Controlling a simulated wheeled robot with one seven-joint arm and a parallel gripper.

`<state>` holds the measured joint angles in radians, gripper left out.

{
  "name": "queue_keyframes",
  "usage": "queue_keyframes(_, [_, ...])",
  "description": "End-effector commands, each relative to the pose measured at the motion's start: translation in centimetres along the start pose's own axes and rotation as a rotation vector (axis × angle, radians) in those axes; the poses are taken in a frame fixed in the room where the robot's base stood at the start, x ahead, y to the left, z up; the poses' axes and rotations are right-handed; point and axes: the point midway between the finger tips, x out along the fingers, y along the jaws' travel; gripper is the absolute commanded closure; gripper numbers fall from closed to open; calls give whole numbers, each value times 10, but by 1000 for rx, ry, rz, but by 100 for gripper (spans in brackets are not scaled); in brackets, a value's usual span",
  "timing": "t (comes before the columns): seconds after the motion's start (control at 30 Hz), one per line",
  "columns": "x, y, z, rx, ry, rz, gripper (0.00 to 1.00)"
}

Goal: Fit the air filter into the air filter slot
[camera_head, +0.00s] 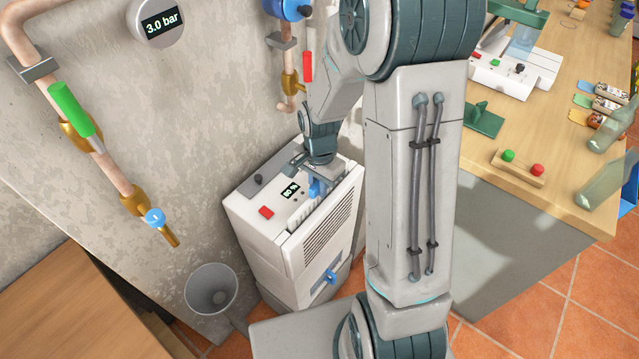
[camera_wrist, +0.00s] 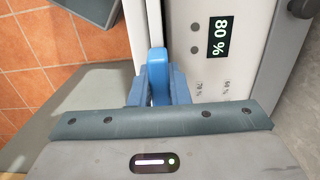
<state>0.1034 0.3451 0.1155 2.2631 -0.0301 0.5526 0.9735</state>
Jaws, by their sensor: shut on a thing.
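The white dehumidifier (camera_head: 318,240), with a dark "80 %" display, stands on the floor against the wall; its top also shows in the wrist view (camera_wrist: 212,78). My gripper (camera_head: 316,178) is over the machine's top and shut on the blue tab of the air filter (camera_head: 317,188). In the wrist view the blue tab (camera_wrist: 158,62) sits between the fingers of my gripper (camera_wrist: 157,85). A pale ribbed part shows below the tab at the machine's top edge. The slot is mostly hidden, and I cannot tell how deep the filter sits in it.
A red button (camera_head: 266,212) is on the machine's top and a blue handle (camera_head: 330,277) on its lower front. A grey funnel-like vessel (camera_head: 211,290) stands at left. Pipes with a green-handled valve (camera_head: 70,108) run along the wall. A wooden workbench (camera_head: 560,120) is at right.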

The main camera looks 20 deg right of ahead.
Motion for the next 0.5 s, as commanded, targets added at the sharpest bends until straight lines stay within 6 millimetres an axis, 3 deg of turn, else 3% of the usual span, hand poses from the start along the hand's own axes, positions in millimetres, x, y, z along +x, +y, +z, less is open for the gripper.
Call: queue_keyframes(0.5, [11, 0, -1, 1, 0, 0, 100])
